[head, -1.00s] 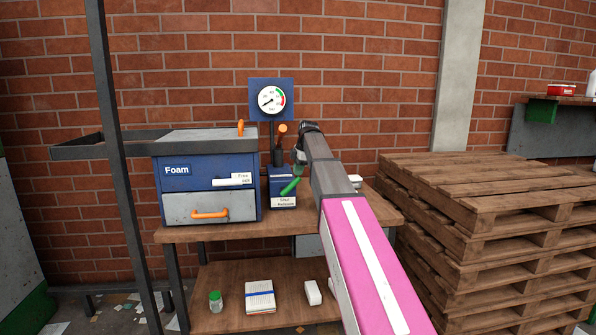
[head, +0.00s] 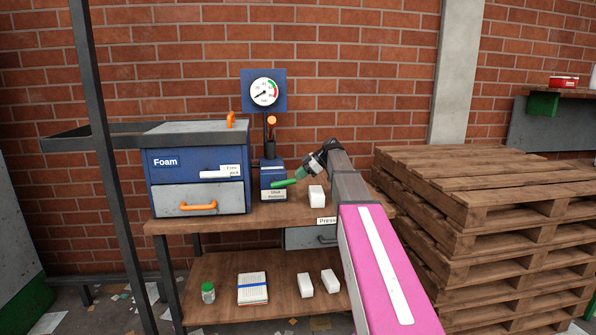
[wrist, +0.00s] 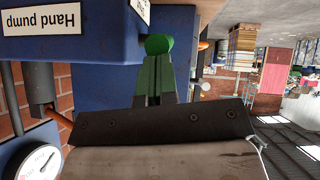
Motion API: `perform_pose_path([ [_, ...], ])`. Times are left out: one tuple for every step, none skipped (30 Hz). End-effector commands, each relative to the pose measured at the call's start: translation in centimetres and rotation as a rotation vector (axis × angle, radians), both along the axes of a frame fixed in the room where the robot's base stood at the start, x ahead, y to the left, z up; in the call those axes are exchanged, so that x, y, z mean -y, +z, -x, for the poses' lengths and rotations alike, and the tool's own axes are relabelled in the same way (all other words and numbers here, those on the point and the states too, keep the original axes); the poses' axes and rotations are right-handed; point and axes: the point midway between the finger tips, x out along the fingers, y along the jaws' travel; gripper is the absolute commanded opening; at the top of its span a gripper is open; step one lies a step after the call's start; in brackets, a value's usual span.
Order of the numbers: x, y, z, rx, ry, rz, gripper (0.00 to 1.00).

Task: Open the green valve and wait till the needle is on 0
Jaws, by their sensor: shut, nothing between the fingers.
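The green valve handle (head: 284,184) sticks out to the right from a small blue block (head: 272,174) on the bench. Above it, the gauge (head: 264,92) has a white dial on a blue plate; its needle points to the lower left, near the low end of the scale. My gripper (head: 301,177) is shut and empty at the right end of the green handle; I cannot tell if they touch. In the wrist view, the handle's rounded green end (wrist: 157,44) lies just beyond my fingertips (wrist: 154,62). The gauge (wrist: 35,168) is partly cut off there.
An orange-tipped pump lever (head: 271,135) stands behind the blue block. The blue Foam cabinet (head: 168,188) is to its left. Stacked pallets (head: 480,215) stand to the right.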

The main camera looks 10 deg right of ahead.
Motion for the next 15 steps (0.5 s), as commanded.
perform_pose_path([
  [0.1, -0.5, 0.0, -0.002, 0.001, -0.030, 0.00],
  [0.1, -0.7, 0.0, -0.002, 0.001, -0.048, 0.00],
  [0.1, -0.8, 0.0, 0.000, 0.003, -0.041, 0.00],
  [0.1, -0.9, 0.0, 0.000, 0.003, -0.040, 0.00],
  [0.2, -1.1, 0.0, 0.000, 0.003, -0.040, 0.00],
  [0.2, -1.2, 0.0, -0.001, 0.003, -0.039, 0.00],
  [0.3, -1.3, 0.0, -0.001, 0.003, -0.039, 0.00],
  [0.3, -1.4, 0.0, -0.001, 0.003, -0.039, 0.00],
  [0.3, -1.6, 0.0, -0.001, 0.002, -0.038, 0.00],
  [0.4, -1.7, 0.0, 0.000, 0.002, -0.038, 0.00],
  [0.4, -1.7, 0.0, 0.000, 0.002, -0.038, 0.00],
  [0.4, -1.8, 0.0, 0.000, 0.002, -0.037, 0.00],
  [0.4, -1.8, 0.0, 0.001, 0.002, -0.037, 0.00],
  [0.5, -1.9, 0.0, 0.001, 0.002, -0.037, 0.00],
  [0.5, -1.9, 0.0, 0.001, 0.002, -0.036, 0.00],
])
